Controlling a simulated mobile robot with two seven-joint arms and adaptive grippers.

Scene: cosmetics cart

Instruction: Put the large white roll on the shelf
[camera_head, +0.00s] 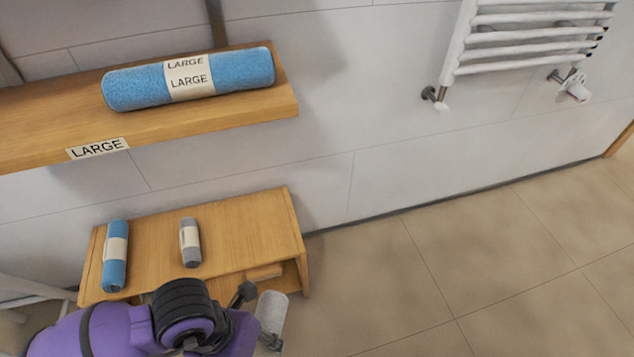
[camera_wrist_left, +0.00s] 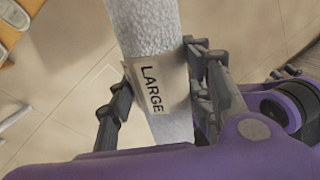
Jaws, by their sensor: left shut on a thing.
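A large white roll (camera_wrist_left: 146,32) with a band reading LARGE sits between the fingers of my left gripper (camera_wrist_left: 165,92) in the left wrist view, and the fingers are shut on it around the band. In the head view one end of the white roll (camera_head: 271,311) shows beside my purple arm at the bottom, in front of the low table's right end; the arm hides the rest. The wooden shelf (camera_head: 230,112) is on the wall at upper left, with a LARGE label on its front edge. A large blue roll (camera_head: 240,70) lies on it. My right gripper is not visible.
The low wooden table (camera_head: 250,225) holds a small blue roll (camera_head: 115,262) and a small grey roll (camera_head: 190,252). A white towel radiator (camera_head: 530,35) hangs on the wall at upper right. The tiled floor at right is clear.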

